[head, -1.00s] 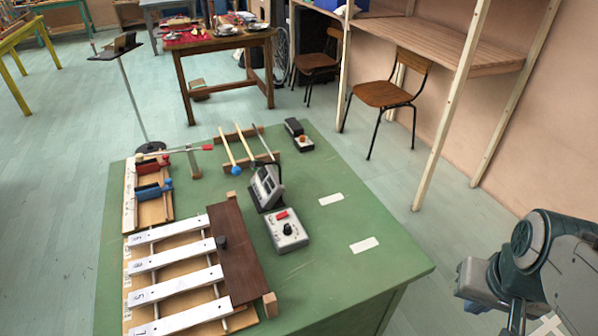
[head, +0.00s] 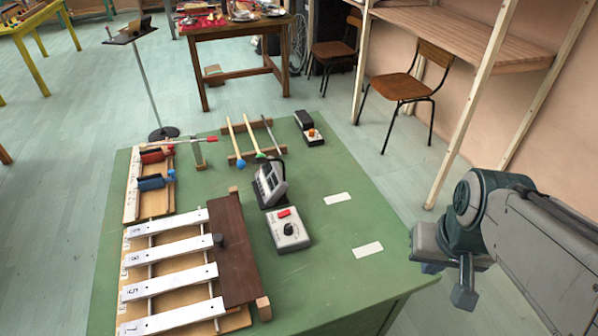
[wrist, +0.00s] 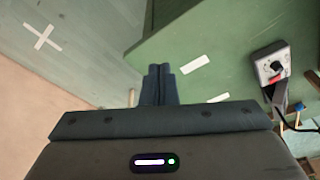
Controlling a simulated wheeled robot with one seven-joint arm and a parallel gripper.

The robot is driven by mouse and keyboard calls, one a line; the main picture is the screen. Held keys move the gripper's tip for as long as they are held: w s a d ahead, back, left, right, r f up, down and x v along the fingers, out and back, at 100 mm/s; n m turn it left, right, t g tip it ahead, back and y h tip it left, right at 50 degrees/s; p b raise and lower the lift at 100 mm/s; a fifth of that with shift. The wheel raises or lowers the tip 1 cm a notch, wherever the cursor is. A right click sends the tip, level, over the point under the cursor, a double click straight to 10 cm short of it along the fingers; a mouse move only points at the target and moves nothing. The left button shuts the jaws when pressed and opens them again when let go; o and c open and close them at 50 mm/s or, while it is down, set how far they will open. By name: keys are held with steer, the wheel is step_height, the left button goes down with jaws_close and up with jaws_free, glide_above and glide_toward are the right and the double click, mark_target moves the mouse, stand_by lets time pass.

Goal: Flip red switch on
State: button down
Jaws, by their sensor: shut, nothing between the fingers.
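The red switch (head: 284,212) sits at the top of a small grey control box (head: 289,236) with a black knob, on the green table (head: 330,262). The box also shows in the wrist view (wrist: 272,66) at the right, with its red switch (wrist: 279,76) partly seen. I cannot tell the switch's position. My gripper (head: 465,285) hangs off the right edge of the table, well apart from the box. In the wrist view my gripper (wrist: 159,70) is shut, its two dark fingers together with nothing between them.
A grey device with a tilted panel (head: 270,184) stands just behind the box. A xylophone with white bars (head: 170,266) and a brown board (head: 238,255) lie left. Mallets (head: 245,135) rest on a rack behind. White tape strips (head: 367,250) mark bare tabletop on the right.

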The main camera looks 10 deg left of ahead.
steer(key=w+a+r+n+p, duration=0.2)
steer(key=w+a+r, duration=0.1)
steer(key=w+a, duration=0.45)
steer(key=n+y+p, duration=0.1)
steer(key=n+p, duration=0.3)
glide_above(286, 213)
steer(key=s, duration=0.4)
steer(key=x, duration=0.2)
steer(key=shift+s+d+f+t, duration=0.2)
steer(key=shift+d+f+t, duration=0.1)
steer(key=shift+t, duration=0.1)
steer(key=x, duration=1.2)
steer(key=shift+s+d+f, duration=0.1)
steer(key=shift+d+f, duration=0.1)
steer(key=shift+d, duration=0.1)
steer(key=shift+d+f, duration=0.15)
steer(key=shift+f, duration=0.6)
steer(key=shift+p, duration=0.3)
